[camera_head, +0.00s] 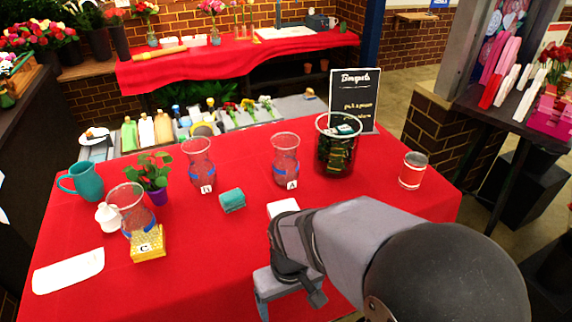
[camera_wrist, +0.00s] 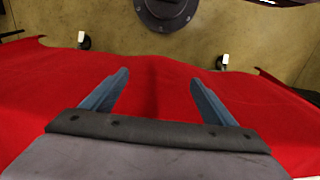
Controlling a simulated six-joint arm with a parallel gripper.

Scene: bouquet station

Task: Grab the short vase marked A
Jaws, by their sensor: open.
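The vase marked A (camera_head: 285,156) is a short clear glass vase with a flared rim, a blue band and a white tag reading A. It stands upright right of the middle of the red table. My gripper (camera_wrist: 155,88) is open and empty in the wrist view, its two fingers apart over red cloth. In the head view my arm comes in from the lower right, and the gripper end hangs at the table's front, nearer the camera than vase A. The fingertips are hard to make out there. Vase A does not show in the wrist view.
Close right of vase A stands a wide glass jar (camera_head: 338,150) with dark contents. A teal block (camera_head: 232,200) and a second banded vase (camera_head: 200,166) are to its left. A white item (camera_head: 283,207) lies in front. A red-banded glass (camera_head: 412,170) stands at right.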

